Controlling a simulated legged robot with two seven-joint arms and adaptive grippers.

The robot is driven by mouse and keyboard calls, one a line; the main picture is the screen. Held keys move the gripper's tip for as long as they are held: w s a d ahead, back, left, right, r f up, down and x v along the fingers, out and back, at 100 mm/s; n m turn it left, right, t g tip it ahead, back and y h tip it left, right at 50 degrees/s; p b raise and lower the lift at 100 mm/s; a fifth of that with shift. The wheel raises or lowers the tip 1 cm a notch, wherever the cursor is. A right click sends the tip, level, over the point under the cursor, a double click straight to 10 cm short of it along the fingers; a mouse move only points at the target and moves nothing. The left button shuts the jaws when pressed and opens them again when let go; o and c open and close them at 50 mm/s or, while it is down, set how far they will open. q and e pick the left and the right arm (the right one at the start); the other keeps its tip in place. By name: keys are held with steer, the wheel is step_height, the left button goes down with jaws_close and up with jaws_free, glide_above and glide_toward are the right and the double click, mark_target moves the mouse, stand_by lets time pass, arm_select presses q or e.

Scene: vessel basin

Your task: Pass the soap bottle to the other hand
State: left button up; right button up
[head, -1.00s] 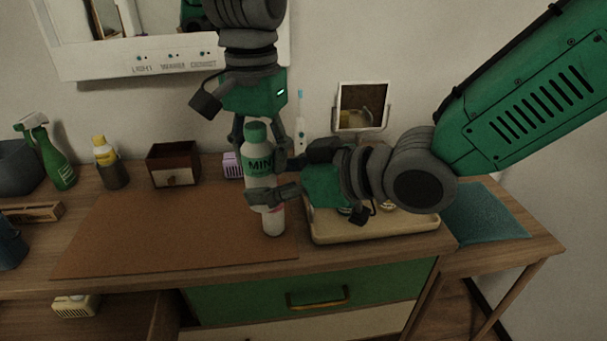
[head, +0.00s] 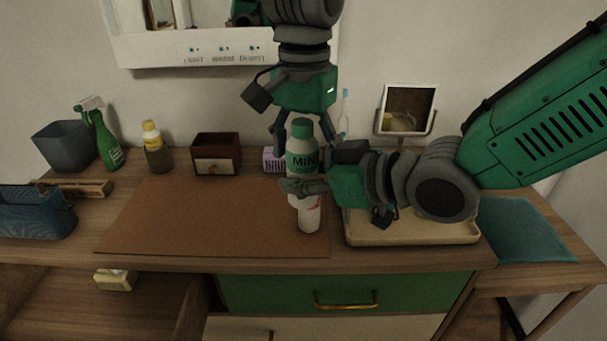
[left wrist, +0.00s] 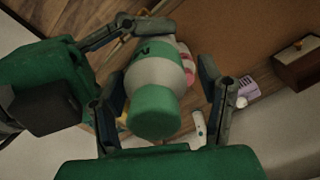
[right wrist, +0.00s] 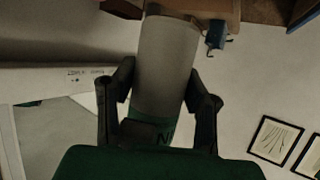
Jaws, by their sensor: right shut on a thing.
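The soap bottle (head: 303,160) is pale with a green cap and a green label band. It is upright above the brown mat (head: 190,215). My right gripper (head: 290,187) is shut around its lower body from the right; the right wrist view also shows the bottle (right wrist: 166,65) between the fingers. My left gripper (head: 305,140) comes down from above. Its fingers are open on both sides of the bottle's upper part; in the left wrist view, gaps show between these fingers and the bottle (left wrist: 155,105). The bottle's far side is hidden.
A white-and-pink item (head: 309,218) shows directly below the bottle. A beige tray (head: 410,238) lies under my right arm, with a small mirror (head: 408,108) behind. A small wooden box (head: 216,150), a yellow-capped bottle (head: 154,150) and a green spray bottle (head: 104,140) stand at the back left.

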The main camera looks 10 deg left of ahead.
arm_select(q)
steer(key=shift+d, duration=0.1)
step_height(320, 180, up, 12)
steer(key=shift+f, duration=0.1)
stand_by(0.4)
